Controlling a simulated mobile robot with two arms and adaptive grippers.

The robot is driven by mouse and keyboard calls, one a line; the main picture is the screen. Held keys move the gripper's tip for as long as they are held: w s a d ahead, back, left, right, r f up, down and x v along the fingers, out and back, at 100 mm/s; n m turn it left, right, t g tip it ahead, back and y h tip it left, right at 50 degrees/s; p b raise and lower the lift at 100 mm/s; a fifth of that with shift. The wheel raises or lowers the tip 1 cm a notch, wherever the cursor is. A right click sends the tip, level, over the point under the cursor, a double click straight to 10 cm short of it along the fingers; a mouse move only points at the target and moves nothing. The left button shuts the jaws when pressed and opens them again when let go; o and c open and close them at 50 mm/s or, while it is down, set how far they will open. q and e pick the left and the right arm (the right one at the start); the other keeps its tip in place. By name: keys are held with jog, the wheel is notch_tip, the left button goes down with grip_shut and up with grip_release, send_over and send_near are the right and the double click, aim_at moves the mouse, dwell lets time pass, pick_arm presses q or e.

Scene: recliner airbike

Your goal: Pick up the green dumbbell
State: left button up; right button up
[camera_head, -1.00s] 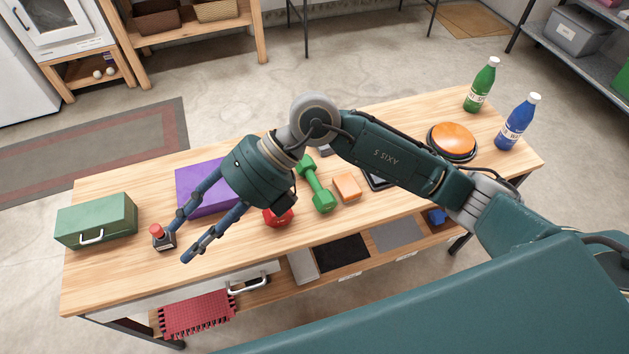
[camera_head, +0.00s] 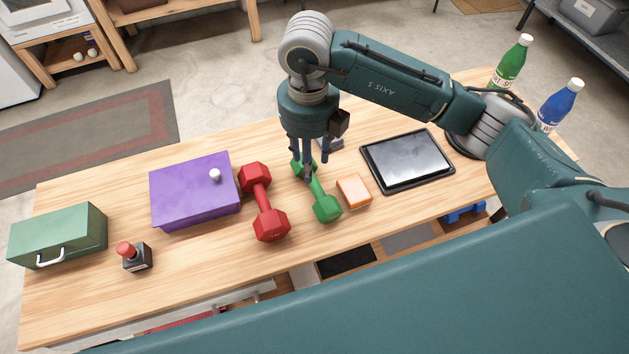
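The green dumbbell (camera_head: 325,207) lies on the wooden table between the red dumbbell and an orange block. My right gripper (camera_head: 309,172), on the arm coming in from the right, points straight down over its far half. The fingers reach down beside the far head and the handle and hide part of them. I cannot tell whether the fingers touch the dumbbell or have closed on it. The dumbbell rests on the table. My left gripper is not in view.
The red dumbbell (camera_head: 263,203) is close on the left, and the orange block (camera_head: 354,190) close on the right. A purple box (camera_head: 190,195), a stamp (camera_head: 134,256) and a green case (camera_head: 60,236) are further left. A tablet (camera_head: 407,160) and bottles (camera_head: 511,62) are right.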

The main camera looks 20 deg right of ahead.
jog(key=f, duration=0.1)
send_over(312, 184)
notch_tip(312, 184, down, 6)
jog(key=shift+a+r, duration=0.15)
jog(key=shift+r, duration=0.05)
notch_tip(312, 184, down, 5)
jog(key=shift+s+r+p, duration=0.1)
jog(key=shift+s+p, duration=0.05)
jog(key=shift+p, duration=1.05)
jog(key=shift+f, duration=0.6)
grip_shut()
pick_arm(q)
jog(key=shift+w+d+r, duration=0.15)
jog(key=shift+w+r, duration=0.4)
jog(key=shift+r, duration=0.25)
pick_arm(e)
jog(key=shift+r, duration=0.15)
